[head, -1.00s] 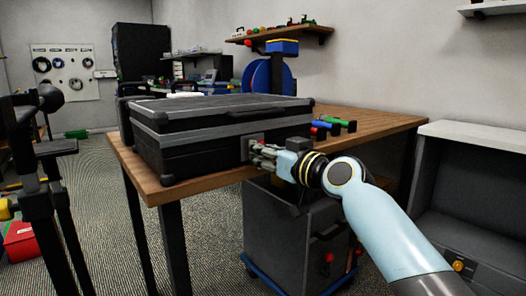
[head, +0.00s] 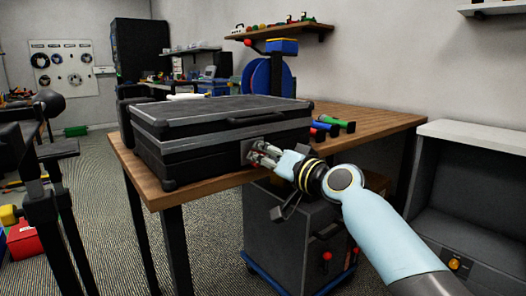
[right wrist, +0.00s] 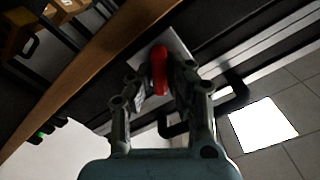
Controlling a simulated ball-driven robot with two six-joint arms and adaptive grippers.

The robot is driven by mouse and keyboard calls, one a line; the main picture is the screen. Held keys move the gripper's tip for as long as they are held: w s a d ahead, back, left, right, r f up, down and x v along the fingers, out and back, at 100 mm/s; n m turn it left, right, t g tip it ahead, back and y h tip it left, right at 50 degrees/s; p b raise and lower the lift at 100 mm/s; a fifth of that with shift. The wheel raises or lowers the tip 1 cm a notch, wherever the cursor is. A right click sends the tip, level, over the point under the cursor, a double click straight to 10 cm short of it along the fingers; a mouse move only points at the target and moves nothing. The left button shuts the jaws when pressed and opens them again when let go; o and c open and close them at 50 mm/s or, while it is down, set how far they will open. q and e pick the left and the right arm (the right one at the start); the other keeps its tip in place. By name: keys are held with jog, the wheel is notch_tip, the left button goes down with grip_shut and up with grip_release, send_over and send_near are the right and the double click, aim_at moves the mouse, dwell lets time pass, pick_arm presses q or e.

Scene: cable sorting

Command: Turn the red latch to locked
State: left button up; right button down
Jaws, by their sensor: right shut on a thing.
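A black hard case (head: 215,130) with grey edge strips lies closed on a wooden table (head: 380,125). The red latch (right wrist: 158,70) sits on a light square plate (right wrist: 178,42) on the case's front side. In the head view the plate (head: 247,146) shows near the case's right front, and the latch is mostly hidden by the fingers. My right gripper (head: 262,152) reaches it from the right. In the right wrist view the gripper (right wrist: 160,78) is shut on the red latch, one finger on each side. The latch looks nearly upright in that view. My left gripper is not in view.
Green (head: 340,122) and blue (head: 324,128) handled items lie on the table right of the case. A dark handle (right wrist: 205,118) juts from the case beside the gripper. A grey cabinet (head: 290,240) stands below the table. The table's right part is clear.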

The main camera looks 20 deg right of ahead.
jog(key=shift+m, duration=1)
jog(key=m+p, duration=0.2)
jog(key=m, duration=0.2)
jog(key=shift+d, duration=0.1)
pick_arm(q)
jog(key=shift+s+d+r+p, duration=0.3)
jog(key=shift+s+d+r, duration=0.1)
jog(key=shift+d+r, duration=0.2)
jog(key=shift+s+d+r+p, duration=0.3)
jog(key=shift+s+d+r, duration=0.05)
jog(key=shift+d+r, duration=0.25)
pick_arm(e)
jog(key=m, duration=0.4)
jog(key=shift+f+m, duration=0.2)
jog(key=shift+m, duration=0.1)
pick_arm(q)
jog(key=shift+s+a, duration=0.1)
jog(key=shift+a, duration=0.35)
pick_arm(e)
jog(key=c, duration=1.3)
grip_release()
jog(key=shift+d, duration=0.1)
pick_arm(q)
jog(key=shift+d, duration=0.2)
pick_arm(e)
jog(key=v, duration=1.2)
